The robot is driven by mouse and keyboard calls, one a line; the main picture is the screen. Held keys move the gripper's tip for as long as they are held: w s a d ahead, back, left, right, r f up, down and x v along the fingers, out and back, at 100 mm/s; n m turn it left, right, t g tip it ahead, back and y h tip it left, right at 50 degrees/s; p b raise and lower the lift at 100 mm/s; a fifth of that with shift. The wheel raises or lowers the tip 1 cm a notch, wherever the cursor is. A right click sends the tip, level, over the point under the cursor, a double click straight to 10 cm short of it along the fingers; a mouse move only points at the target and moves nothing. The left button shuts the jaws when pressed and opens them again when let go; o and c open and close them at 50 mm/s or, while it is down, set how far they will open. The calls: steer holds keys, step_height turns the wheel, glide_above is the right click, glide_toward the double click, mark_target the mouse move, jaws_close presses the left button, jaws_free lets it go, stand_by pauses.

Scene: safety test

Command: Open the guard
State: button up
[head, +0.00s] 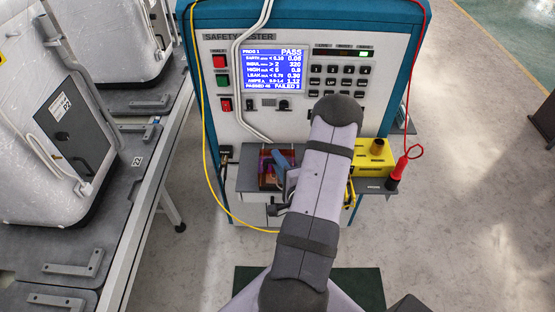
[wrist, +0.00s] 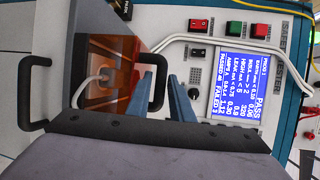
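The guard (wrist: 105,62) is a see-through orange cover on the front shelf of the safety tester, and it looks shut. A pale plug or cable shows behind it. It also appears in the head view (head: 266,180), partly hidden by my arm. A black handle (wrist: 159,64) stands at its right side in the wrist view. My gripper (wrist: 161,78) has two blue fingers apart, one on each side of this handle in the picture. Whether they touch it is unclear. In the head view a blue finger of my gripper (head: 279,163) shows beside the guard.
A second black handle (wrist: 27,105) is at the left in the wrist view. The tester screen (head: 273,70) reads PASS. A yellow box (head: 374,160) and red probe (head: 400,165) sit right of my arm. White cables hang down the front panel. A bench (head: 120,200) with white housings stands left.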

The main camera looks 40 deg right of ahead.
steer(key=shift+w, duration=0.1)
jaws_close()
steer(key=w+d+b, duration=0.2)
steer(key=w+d, duration=0.6)
steer(key=shift+c, duration=0.2)
jaws_free()
steer(key=shift+d+r, duration=0.1)
steer(key=shift+r, duration=0.05)
steer(key=shift+o, duration=0.2)
steer(key=shift+w+f, duration=0.1)
steer(key=shift+f, duration=0.1)
